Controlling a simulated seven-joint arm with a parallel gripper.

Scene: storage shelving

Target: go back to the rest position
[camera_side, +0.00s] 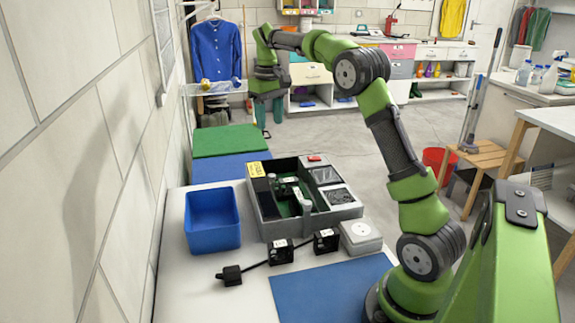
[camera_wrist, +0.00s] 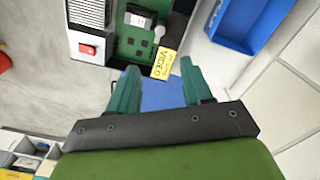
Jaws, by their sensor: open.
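My gripper (camera_side: 268,118) hangs from the raised green arm, pointing down, past the far end of the work table (camera_side: 180,270). In the wrist view my gripper (camera_wrist: 157,80) shows two teal fingers held apart with nothing between them. The fingers touch no object. Beyond the fingertips in the wrist view lies the grey case with a green board (camera_wrist: 133,45), a yellow label (camera_wrist: 163,65) and a red switch (camera_wrist: 88,49). In the side view this grey case (camera_side: 335,212) sits on the table, nearer the arm's base than the gripper is.
A blue bin (camera_side: 212,220) stands left of the case, near the wall. A cable with black plugs (camera_side: 281,252) and a white socket box (camera_side: 361,236) lie in front. A blue mat (camera_side: 330,290) and a green mat (camera_side: 228,140) lie flat. The air around the gripper looks clear.

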